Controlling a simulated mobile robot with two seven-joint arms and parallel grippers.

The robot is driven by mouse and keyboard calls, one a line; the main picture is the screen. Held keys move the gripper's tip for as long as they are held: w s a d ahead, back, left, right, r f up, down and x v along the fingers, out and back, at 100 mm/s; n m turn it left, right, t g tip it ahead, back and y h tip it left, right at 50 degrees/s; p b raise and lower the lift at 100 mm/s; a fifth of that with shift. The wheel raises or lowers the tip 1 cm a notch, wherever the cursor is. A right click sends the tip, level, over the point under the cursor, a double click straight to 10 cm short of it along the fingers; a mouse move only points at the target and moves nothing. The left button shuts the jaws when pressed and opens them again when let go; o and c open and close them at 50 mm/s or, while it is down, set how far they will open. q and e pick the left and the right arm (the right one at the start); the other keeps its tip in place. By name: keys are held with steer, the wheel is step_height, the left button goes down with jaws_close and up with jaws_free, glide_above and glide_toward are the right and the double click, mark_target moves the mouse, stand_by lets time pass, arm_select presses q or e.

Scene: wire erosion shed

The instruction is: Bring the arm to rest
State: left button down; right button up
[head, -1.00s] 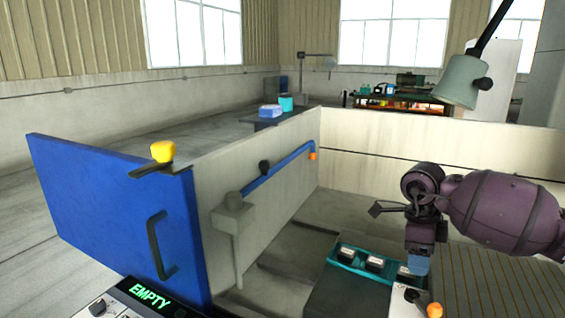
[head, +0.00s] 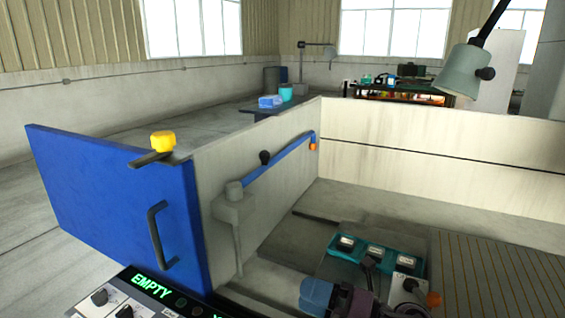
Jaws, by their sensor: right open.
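My right arm shows at the bottom of the head view, dark purple and cut off by the lower edge. Its gripper (head: 318,294), with blue-grey tips, is low in front of the teal holder (head: 403,257). It is open, and I see nothing held in it. A dark part of the arm rises in front of the holder and hides a little of it. My left gripper is out of view.
A pale-walled tank has an open blue door (head: 110,210) with a yellow knob (head: 162,141). A blue pipe (head: 282,161) runs along its left wall. A grey lamp (head: 462,73) hangs upper right. A panel (head: 145,296) reading EMPTY stands in front. The slatted floor at right is clear.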

steer(key=s+d+f+m+t+h, duration=0.4)
steer(key=d+m+h, duration=0.5)
steer(key=m, duration=0.5)
steer(key=s+d+f+m+t+h, duration=0.2)
steer(key=d+f+m+t+h, duration=0.3)
steer(key=d+m+h, duration=0.65)
steer(key=s+d+f+m+g, duration=0.1)
steer(key=s+f+m+g, duration=0.35)
steer(key=s, duration=0.35)
steer(key=s+f+m+g+y, duration=0.1)
steer(key=s+f+m+g, duration=0.2)
steer(key=s+g, duration=0.35)
steer(key=s+d+f+m+g, duration=0.1)
steer(key=s+f+m+g, duration=0.25)
steer(key=s, duration=0.65)
steer(key=w+f+n+t+y+p, duration=0.1)
steer(key=w+f+t, duration=0.4)
steer(key=w+t, duration=0.4)
steer(key=shift+w+a+f+t+p, duration=0.2)
steer(key=shift+w+f+t+p, duration=0.05)
steer(key=shift+f+t+p, duration=0.2)
